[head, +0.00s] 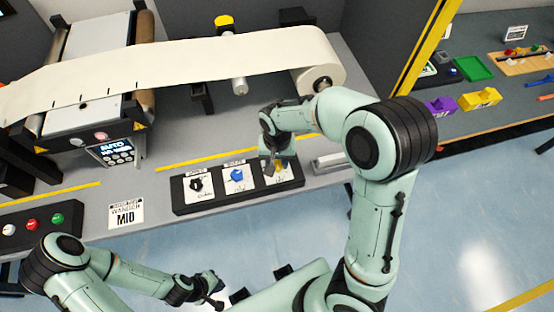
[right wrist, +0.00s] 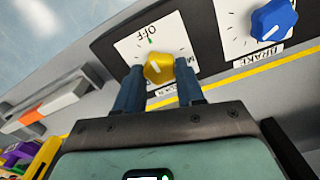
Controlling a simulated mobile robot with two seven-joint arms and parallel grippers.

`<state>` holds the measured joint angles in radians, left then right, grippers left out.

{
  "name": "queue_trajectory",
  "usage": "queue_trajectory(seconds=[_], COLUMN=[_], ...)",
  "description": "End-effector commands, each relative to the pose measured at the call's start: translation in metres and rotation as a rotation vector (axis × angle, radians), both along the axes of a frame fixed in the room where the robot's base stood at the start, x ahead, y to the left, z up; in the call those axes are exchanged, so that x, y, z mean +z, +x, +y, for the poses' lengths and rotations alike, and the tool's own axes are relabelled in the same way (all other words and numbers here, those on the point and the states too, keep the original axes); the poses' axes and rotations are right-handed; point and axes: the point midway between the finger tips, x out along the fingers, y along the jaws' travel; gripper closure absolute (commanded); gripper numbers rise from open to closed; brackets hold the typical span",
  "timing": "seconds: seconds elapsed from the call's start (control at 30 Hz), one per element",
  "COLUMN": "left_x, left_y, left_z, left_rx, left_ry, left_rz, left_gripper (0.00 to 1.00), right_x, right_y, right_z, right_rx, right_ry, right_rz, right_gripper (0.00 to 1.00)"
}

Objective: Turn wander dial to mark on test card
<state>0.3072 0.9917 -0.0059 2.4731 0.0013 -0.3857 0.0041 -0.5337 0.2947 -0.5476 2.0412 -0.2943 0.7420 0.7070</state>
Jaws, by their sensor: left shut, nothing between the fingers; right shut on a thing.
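The test card (head: 126,214) stands left of the dial panel and reads "WANDER MID". The black panel (head: 183,208) carries a black dial (head: 195,184), a blue dial (head: 236,175) and, at its right end, a yellow dial (head: 281,169). My right gripper (head: 276,163) is at the yellow dial. In the right wrist view its fingers are shut on either side of the yellow dial (right wrist: 158,68), whose white pointer line shows. "OFF" is printed on its plate; other lettering is partly hidden by a finger. My left gripper (head: 212,291) is shut and empty, away from the panel.
A wide paper web (head: 190,60) runs over rollers behind the panel. A button box (head: 12,236) with several coloured buttons is at the left. A grey bar-like part (head: 332,161) lies right of the panel. Another bench with coloured bins (head: 478,99) is at the upper right.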

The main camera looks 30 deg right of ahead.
Motion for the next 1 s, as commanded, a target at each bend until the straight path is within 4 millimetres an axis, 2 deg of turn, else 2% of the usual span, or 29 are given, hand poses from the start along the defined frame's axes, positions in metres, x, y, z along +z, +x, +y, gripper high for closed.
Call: queue_trajectory(seconds=[0.27,1.0], left_x=[-0.004,-0.012], left_y=[-0.003,-0.009], left_z=[0.000,0.000], left_rx=[0.000,0.000], left_ry=[0.000,0.000], left_rz=[0.003,0.010], left_gripper=[1.00,1.00], right_x=[-0.001,0.000], right_y=[0.000,0.000], right_z=[0.000,0.001], right_rx=[0.173,0.873], right_ry=[0.000,0.000], right_rz=[0.001,0.000], right_gripper=[0.92,0.92])
